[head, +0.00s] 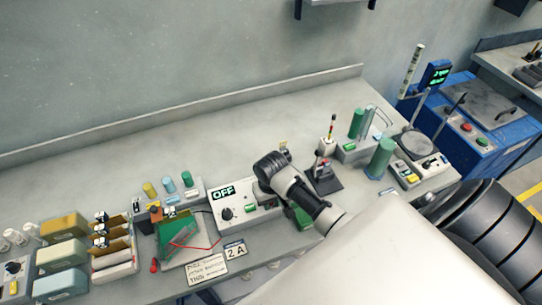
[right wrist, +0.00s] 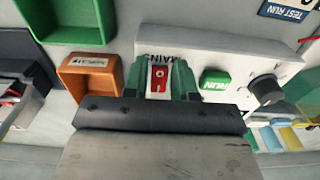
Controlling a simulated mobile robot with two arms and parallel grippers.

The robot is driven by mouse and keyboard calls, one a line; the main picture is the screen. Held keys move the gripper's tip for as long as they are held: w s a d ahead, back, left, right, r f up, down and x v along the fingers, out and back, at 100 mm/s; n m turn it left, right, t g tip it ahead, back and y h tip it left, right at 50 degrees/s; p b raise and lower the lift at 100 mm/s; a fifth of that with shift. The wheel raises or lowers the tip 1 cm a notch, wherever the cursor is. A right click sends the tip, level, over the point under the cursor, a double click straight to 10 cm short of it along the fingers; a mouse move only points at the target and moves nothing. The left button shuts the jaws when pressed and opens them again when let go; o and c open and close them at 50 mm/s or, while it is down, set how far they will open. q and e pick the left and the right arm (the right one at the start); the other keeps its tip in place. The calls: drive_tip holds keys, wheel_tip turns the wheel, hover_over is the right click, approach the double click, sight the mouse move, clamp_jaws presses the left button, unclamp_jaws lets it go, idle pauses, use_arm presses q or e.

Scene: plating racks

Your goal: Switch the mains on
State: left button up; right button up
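The mains switch (right wrist: 158,77) is a small red rocker in a white surround on the white control box (head: 262,217), with the word MAINS upside down above it in the right wrist view. A round mark shows on the rocker. My right gripper (right wrist: 162,82) points at it, with green fingers apart on either side of the switch; contact cannot be told. In the head view my right gripper (head: 300,215) is at the box's right end, and the arm hides the switch. The box's display (head: 222,191) reads OFF. My left gripper is not in view.
A green RUN button (right wrist: 215,80) and a dark knob (right wrist: 265,90) sit beside the switch. An orange open bin (right wrist: 88,88) is close on the other side. A dark stand (head: 323,178) is just beyond my right gripper. The bench's back (head: 230,130) is clear.

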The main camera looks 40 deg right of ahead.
clamp_jaws()
drive_tip(key=shift+w+r+g, duration=0.15)
drive_tip(key=shift+w+g, duration=0.05)
drive_tip(key=shift+g, duration=0.4)
drive_tip(key=shift+w+d+r+g+y, duration=0.15)
drive_tip(key=shift+g+y, duration=0.1)
drive_tip(key=shift+g, duration=0.55)
drive_tip(key=shift+w+a+f+g+y, duration=0.1)
drive_tip(key=shift+g+y, duration=0.15)
drive_tip(key=shift+g, duration=0.55)
drive_tip(key=shift+r, duration=0.1)
drive_tip(key=shift+o, duration=2)
unclamp_jaws()
drive_tip(key=shift+w+r, duration=0.15)
drive_tip(key=shift+r, duration=0.1)
drive_tip(key=v, duration=1)
